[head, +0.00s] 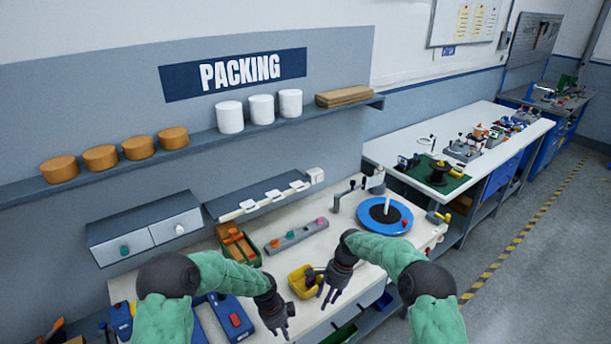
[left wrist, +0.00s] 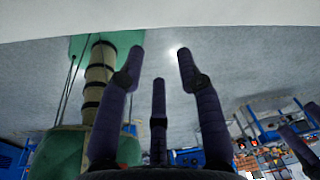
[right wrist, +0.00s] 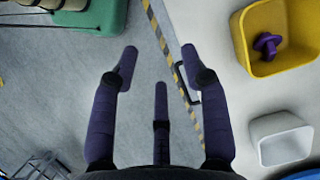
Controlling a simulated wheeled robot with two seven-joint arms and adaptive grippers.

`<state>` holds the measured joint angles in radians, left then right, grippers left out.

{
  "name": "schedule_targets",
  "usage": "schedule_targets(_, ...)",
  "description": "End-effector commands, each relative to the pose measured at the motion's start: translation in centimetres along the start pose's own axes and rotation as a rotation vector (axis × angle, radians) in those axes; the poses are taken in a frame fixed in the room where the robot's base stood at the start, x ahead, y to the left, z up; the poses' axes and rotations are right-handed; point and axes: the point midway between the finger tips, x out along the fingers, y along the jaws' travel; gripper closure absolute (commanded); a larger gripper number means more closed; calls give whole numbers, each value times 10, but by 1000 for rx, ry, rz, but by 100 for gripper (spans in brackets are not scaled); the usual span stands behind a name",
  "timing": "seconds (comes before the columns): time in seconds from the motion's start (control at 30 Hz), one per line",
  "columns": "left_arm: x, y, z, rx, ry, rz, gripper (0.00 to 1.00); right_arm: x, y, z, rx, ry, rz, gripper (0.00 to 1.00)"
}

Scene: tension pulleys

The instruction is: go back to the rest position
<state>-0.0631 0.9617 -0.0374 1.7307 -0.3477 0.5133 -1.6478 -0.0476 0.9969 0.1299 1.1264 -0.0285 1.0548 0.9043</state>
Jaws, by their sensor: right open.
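My left gripper (head: 281,330) is above the front edge of the packing bench (head: 285,262) in the head view. In the left wrist view its fingers (left wrist: 159,62) are spread with nothing between them. My right gripper (head: 330,292) is to the right of it, beside the yellow bin (head: 296,284). In the right wrist view its fingers (right wrist: 159,55) are spread and empty, with floor behind them. The yellow bin also shows there (right wrist: 246,50), apart from the fingers, with a purple piece (right wrist: 267,44) inside.
A blue turntable (head: 370,222) stands at the bench's right. A strip with coloured knobs (head: 296,236) and an orange-filled green tray (head: 257,258) lie behind the grippers. Blue devices (head: 222,309) sit at the left. A white bin (right wrist: 280,139) is near the yellow one.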

Motion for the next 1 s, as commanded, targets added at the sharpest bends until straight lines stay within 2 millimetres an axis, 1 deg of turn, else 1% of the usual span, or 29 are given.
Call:
schedule_targets(0.03, 9, 12, -1, -74, 17, 4, 64, 16, 11, -1, -16, -5, 0, 54)
schedule_targets(0.07, 14, 18, -2, -125, 27, 4, 64, 25, 18, -2, -29, -5, -4, 54)
schedule_targets(0.17, 32, 45, -7, -335, 65, 8, 64, 59, 44, -2, -81, -3, -20, 54)
schedule_targets(0.2, 39, 57, -10, -429, 80, 11, 64, 73, 56, 0, -105, -1, -28, 54)
schedule_targets(0.27, 48, 75, -14, -575, 102, 16, 64, 93, 75, 3, -140, 4, -40, 54)
schedule_targets(0.3, 54, 87, -17, -672, 114, 21, 64, 105, 88, 6, -165, 8, -48, 54)
schedule_targets(0.37, 61, 104, -21, -819, 132, 28, 64, 123, 108, 13, -199, 13, -58, 54)
schedule_targets(0.4, 66, 116, -24, -916, 142, 35, 64, 133, 121, 18, -223, 18, -64, 54)
schedule_targets(0.47, 71, 134, -29, -1066, 156, 46, 64, 148, 142, 28, -257, 25, -73, 54)
schedule_targets(0.5, 74, 146, -32, -1165, 163, 54, 64, 156, 156, 35, -279, 31, -79, 54)
schedule_targets(0.57, 78, 164, -38, -1313, 172, 67, 64, 168, 177, 47, -314, 40, -87, 54)
schedule_targets(0.6, 81, 177, -41, -1414, 176, 76, 64, 174, 192, 56, -335, 46, -92, 54)
schedule_targets(0.7, 84, 204, -49, -1646, 181, 96, 64, 185, 223, 78, -388, 64, -103, 54)
schedule_targets(0.8, 84, 226, -55, -1833, 179, 112, 64, 191, 248, 98, -430, 79, -109, 54)
schedule_targets(1.0, 83, 259, -66, -2118, 167, 135, 64, 192, 285, 130, -495, 104, -116, 54)
